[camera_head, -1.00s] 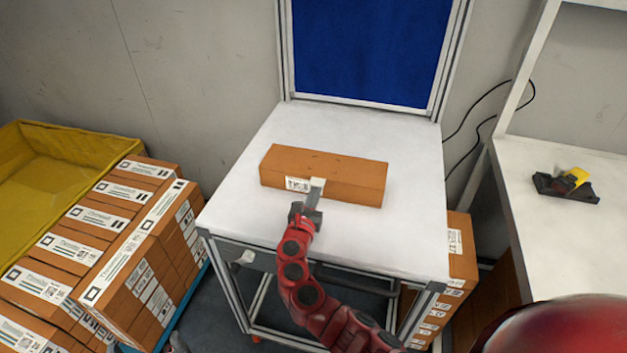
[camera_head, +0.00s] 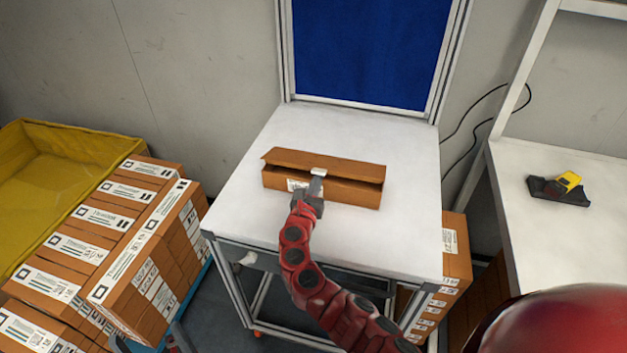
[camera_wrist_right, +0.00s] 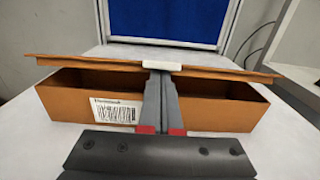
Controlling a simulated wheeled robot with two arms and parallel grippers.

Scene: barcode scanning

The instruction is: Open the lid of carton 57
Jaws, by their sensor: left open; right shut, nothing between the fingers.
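The brown carton (camera_head: 345,191) lies lengthwise on the white table, its lid (camera_head: 335,165) raised partway along the front edge, with a dark gap below it. The right wrist view shows the opened front, with a barcode label (camera_wrist_right: 115,112) on the front wall and the lid (camera_wrist_right: 215,69) tilted above. My right gripper (camera_head: 317,181) is at the middle of the front edge. Its fingers (camera_wrist_right: 160,80) are closed together under the white tab (camera_wrist_right: 147,67) of the lid, with nothing between them. Only a small part of my left gripper (camera_head: 179,338) shows at the bottom left edge; it is open.
Stacked labelled cartons (camera_head: 130,225) and a yellow bin (camera_head: 45,170) stand on the left. A blue panel (camera_head: 372,50) rises behind the table (camera_head: 410,220). A black and yellow device (camera_head: 562,188) lies on the right bench. The table around the carton is clear.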

